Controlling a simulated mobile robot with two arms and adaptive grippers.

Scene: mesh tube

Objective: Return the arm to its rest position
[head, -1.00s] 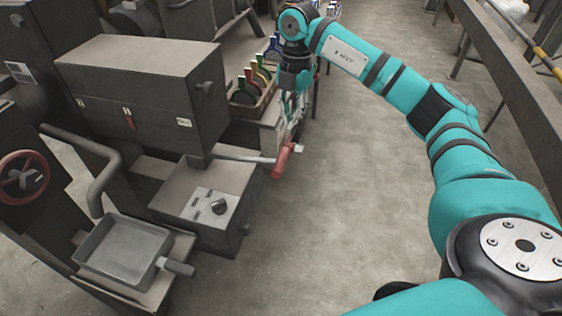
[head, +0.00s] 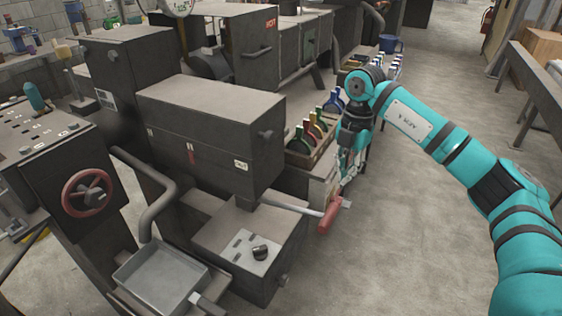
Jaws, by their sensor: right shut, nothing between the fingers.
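My right arm (head: 440,140) is teal with dark bands and reaches in from the right edge, its wrist bent downward at the far end. My right gripper (head: 346,180) hangs below the wrist, shut and empty. It is just above and beside the red-handled lever (head: 333,214) in the picture; I cannot tell whether they touch. My left gripper is not in view.
A dark machine (head: 215,140) with a red handwheel (head: 87,193) and a grey tray (head: 160,279) fills the left. A wooden rack of coloured handled tools (head: 312,137) is left of the gripper. Concrete floor (head: 400,240) lies open below my arm. A metal rail (head: 540,85) runs at right.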

